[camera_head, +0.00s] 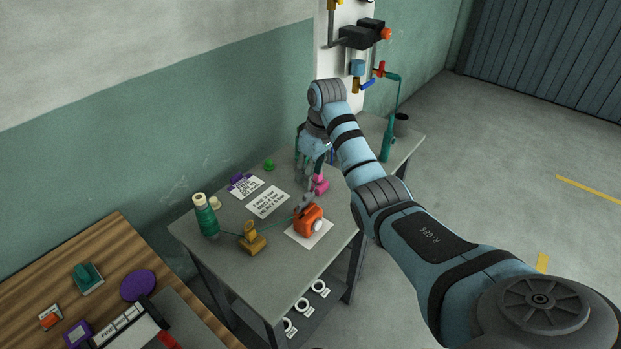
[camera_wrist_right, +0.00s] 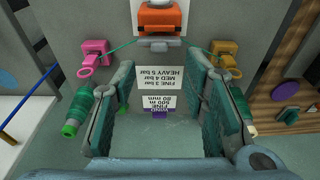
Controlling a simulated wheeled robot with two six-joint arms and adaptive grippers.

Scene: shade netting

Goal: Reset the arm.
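My right gripper (camera_head: 312,165) hangs over the back of the grey table (camera_head: 275,290), beside a pink block (camera_head: 320,186). In the right wrist view its two teal fingers stand wide apart (camera_wrist_right: 158,108) with nothing held between them. Printed cards (camera_wrist_right: 166,82) and a purple piece (camera_wrist_right: 160,112) show in the gap, behind the fingers. The right arm (camera_head: 430,240) reaches in from the lower right. My left gripper is not in view.
An orange device (camera_head: 309,219) sits on a white sheet, with a green line running to a yellow block (camera_head: 252,240) and near a green spool (camera_head: 206,216). A teal post (camera_head: 388,140) stands at the far end. A wooden bench (camera_head: 85,250) with parts is at lower left.

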